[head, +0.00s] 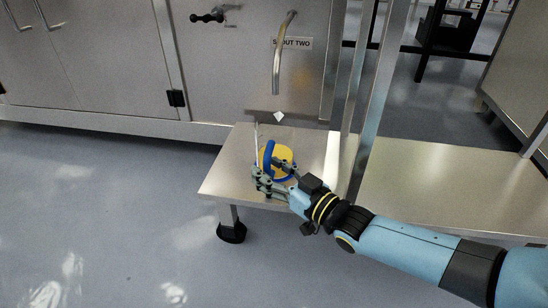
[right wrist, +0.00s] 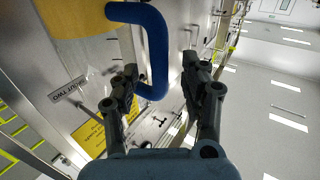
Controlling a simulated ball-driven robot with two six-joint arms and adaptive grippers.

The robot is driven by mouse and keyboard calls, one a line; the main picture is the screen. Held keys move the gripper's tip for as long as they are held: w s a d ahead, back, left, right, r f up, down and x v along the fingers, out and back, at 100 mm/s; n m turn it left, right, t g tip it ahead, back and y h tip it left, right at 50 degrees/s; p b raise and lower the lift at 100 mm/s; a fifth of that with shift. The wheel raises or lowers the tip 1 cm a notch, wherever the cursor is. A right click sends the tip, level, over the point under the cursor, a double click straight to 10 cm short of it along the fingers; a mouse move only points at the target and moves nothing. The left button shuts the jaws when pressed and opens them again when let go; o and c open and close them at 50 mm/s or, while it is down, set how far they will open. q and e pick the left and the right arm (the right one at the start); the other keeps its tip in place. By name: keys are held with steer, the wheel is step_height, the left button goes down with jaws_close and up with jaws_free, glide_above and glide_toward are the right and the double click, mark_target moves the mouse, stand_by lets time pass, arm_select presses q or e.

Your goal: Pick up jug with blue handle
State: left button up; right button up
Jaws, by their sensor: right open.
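The jug is yellow with a blue handle. In the head view the yellow jug (head: 283,153) stands on the low steel shelf (head: 232,160), partly hidden by my right gripper (head: 268,178). Its blue handle (head: 268,153) faces up and left. In the right wrist view the jug body (right wrist: 75,15) shows at the top left. The blue handle (right wrist: 157,45) reaches down between the two open fingers of my right gripper (right wrist: 162,75). The fingers are not closed on it, and I cannot tell whether either touches it. My left gripper is not in view.
A steel cabinet with a curved spout pipe (head: 278,55) and a "SPOUT TWO" label (head: 298,43) stands behind the shelf. A steel post (head: 378,90) rises just right of the jug. A second steel shelf (head: 430,185) lies further right. The floor at left is clear.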

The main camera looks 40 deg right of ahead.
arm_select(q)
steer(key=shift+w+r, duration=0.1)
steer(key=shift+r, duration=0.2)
arm_select(e)
steer(key=shift+c, duration=0.4)
jaws_close()
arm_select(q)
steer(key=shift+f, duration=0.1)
